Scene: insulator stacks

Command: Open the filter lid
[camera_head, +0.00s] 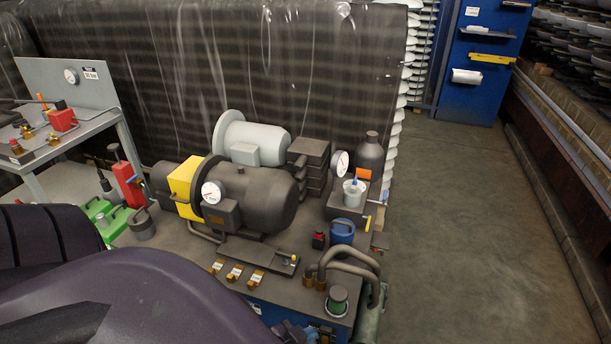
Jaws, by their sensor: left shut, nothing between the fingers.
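The pictures do not label the filter lid. A blue round-topped canister (342,232) stands on the dark hydraulic bench, and its top looks closed. My left arm, dark purple, covers the lower left. My left gripper (297,331) shows only in part at the bottom edge, low in front of the bench and apart from both. It is shut and empty. My right gripper is out of view.
A dark motor (250,196) with a yellow coupling guard (185,183) fills the middle of the bench. Curved hoses (352,262) arch beside the green-topped fitting. A grey cart (88,130) stands at left. The floor (465,220) at right is clear.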

